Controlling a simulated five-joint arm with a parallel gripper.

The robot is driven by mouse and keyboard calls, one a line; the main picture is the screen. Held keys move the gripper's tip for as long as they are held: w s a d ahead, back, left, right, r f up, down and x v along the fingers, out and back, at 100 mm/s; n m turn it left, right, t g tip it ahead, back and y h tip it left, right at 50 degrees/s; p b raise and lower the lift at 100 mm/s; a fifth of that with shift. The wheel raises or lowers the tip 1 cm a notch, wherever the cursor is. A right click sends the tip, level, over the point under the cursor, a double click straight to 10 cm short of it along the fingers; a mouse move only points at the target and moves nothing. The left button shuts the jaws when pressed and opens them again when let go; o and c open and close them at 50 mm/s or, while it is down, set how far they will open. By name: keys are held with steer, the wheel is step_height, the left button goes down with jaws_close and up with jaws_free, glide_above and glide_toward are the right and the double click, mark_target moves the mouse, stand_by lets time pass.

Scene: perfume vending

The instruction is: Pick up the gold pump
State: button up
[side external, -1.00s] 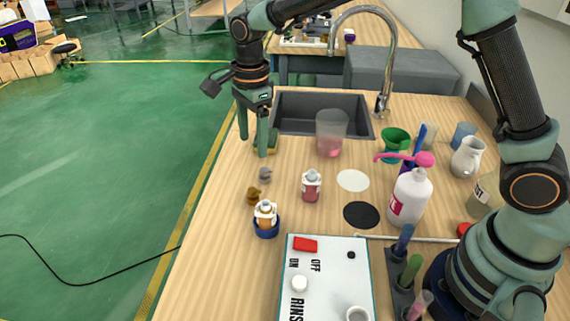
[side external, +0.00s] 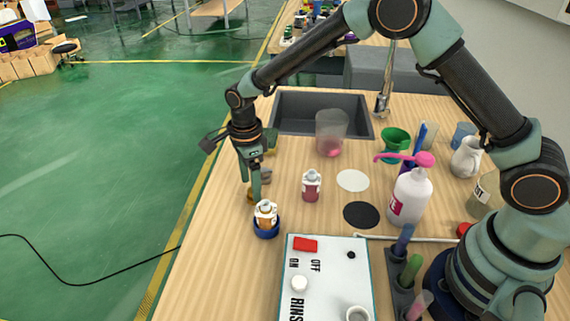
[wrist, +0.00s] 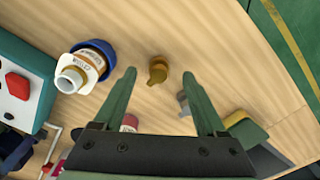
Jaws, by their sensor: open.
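The gold pump (wrist: 158,69) lies on the wooden table in the wrist view, just beyond the gap between my fingertips. In the side view a little of the gold pump (side external: 249,197) shows, mostly hidden by my fingers. My gripper (side external: 250,189) is open and points down over it. In the wrist view my gripper (wrist: 159,76) has its fingers spread to either side of the pump, with nothing held. I cannot tell the exact height of the fingertips above the table.
An amber bottle (side external: 265,211) in a blue ring stands close by, toward the camera. A grey pump (wrist: 183,103) lies near my right finger in the wrist view. A pink bottle (side external: 311,186) stands to the right. The sink (side external: 295,113) is behind.

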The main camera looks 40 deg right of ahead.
steer(key=shift+s+f, duration=0.1)
steer(key=shift+f, duration=1.45)
steer(key=shift+c, duration=0.2)
jaws_close()
steer(key=shift+r, duration=0.1)
